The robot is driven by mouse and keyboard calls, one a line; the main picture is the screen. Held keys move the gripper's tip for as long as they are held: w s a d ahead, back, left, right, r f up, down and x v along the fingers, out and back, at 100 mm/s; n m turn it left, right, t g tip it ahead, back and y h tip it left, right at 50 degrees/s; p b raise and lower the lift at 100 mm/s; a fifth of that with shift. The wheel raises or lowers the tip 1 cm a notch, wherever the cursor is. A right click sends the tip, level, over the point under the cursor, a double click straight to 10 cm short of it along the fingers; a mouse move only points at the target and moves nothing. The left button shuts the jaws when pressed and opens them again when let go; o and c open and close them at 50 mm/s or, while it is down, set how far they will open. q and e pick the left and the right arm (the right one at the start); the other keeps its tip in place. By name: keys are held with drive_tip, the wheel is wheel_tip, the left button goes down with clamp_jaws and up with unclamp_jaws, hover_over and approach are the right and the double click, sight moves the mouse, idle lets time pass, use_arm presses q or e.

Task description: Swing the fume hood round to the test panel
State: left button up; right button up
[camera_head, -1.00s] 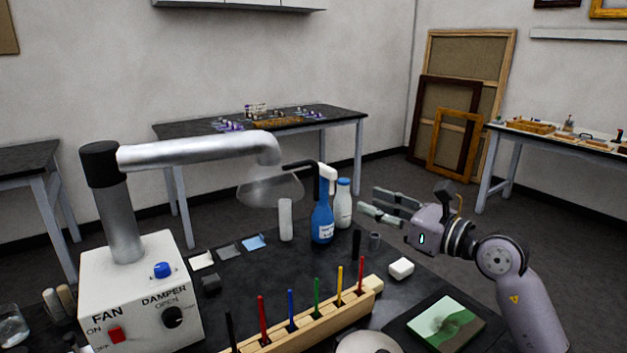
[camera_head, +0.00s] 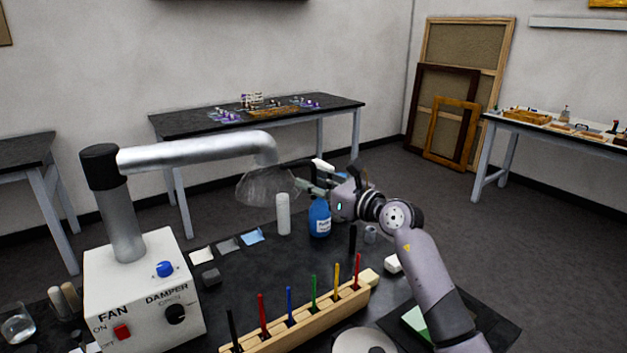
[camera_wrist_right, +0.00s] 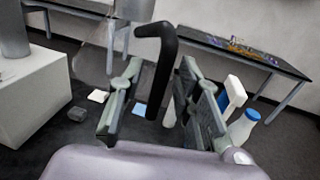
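The fume hood is a clear dome (camera_head: 262,187) on a silver jointed pipe (camera_head: 190,154), rising from a white FAN/DAMPER box (camera_head: 150,308). The dome hangs over the back of the dark bench. Its bent black handle (camera_wrist_right: 163,62) shows in the right wrist view. My right gripper (camera_head: 304,179) is open at the dome's right side. In the wrist view its fingers (camera_wrist_right: 160,85) stand on either side of the handle, with small gaps visible. The test panel (camera_head: 415,321), green and pale on a dark board, is largely hidden by my right arm. My left gripper is not visible.
A blue spray bottle (camera_head: 319,218) and a white cylinder (camera_head: 283,214) stand close below the gripper and dome. A wooden rack (camera_head: 300,324) with several coloured sticks lies at the front. A white block (camera_head: 392,263) sits beside my right arm.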

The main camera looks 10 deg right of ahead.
drive_tip(key=shift+c, duration=0.3)
clamp_jaws()
idle(0.6)
